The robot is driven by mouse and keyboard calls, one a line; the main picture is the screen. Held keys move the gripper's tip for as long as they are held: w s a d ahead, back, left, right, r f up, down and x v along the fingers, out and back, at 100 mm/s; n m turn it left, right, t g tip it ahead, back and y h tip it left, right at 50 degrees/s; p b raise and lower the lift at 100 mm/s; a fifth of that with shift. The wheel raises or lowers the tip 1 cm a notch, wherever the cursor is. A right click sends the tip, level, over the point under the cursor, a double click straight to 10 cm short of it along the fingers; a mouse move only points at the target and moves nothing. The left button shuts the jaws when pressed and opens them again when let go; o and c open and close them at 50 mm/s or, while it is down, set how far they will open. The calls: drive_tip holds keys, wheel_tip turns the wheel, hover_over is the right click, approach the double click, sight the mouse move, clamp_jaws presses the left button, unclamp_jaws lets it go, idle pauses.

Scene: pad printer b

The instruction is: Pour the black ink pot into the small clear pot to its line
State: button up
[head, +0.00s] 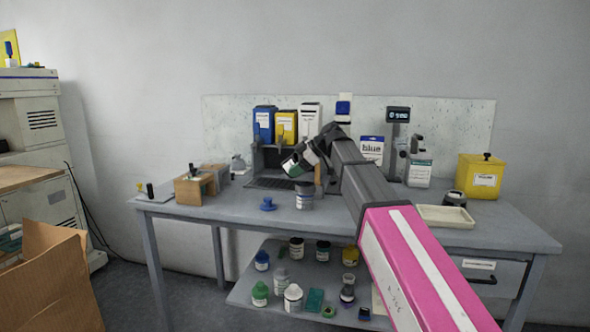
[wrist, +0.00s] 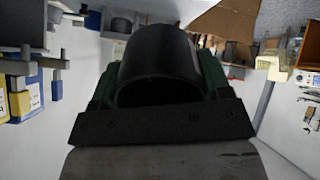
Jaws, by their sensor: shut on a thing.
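My gripper (head: 309,156) is shut on a dark pot (head: 290,164) with a pale label, held tilted above the bench, its lower end pointing down and left. In the wrist view the black pot (wrist: 160,62) sits between the green finger pads (wrist: 215,75). A small pot (head: 305,196) with a pale band and dark parts stands upright on the bench, below and slightly right of the held pot, apart from it. I cannot tell whether this is the clear pot; its line and level are too small to see. No ink stream is visible.
A blue cap (head: 268,204) lies on the bench (head: 235,208) left of the standing pot. A cream tray (head: 445,216) and yellow container (head: 481,177) are at right. Several bottles stand on the lower shelf (head: 245,292).

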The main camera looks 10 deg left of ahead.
drive_tip(key=shift+r+h, duration=0.25)
drive_tip(key=shift+h, duration=0.35)
drive_tip(key=shift+w+a+f+h, duration=0.1)
drive_tip(key=shift+a+f+h, duration=0.25)
drive_tip(key=shift+a+h, duration=0.45)
drive_tip(key=shift+f+h, duration=0.45)
drive_tip(key=shift+h, duration=0.45)
drive_tip(key=shift+a, duration=0.15)
drive_tip(key=shift+a+f, duration=0.2)
drive_tip(key=shift+a, duration=0.05)
drive_tip(key=a+f+h, duration=0.2)
drive_tip(key=f, duration=0.1)
drive_tip(key=a+f+h, duration=0.1)
drive_tip(key=f, duration=0.1)
drive_tip(key=shift+a+f+h, duration=0.35)
drive_tip(key=shift+a+h, duration=0.3)
drive_tip(key=shift+h, duration=0.55)
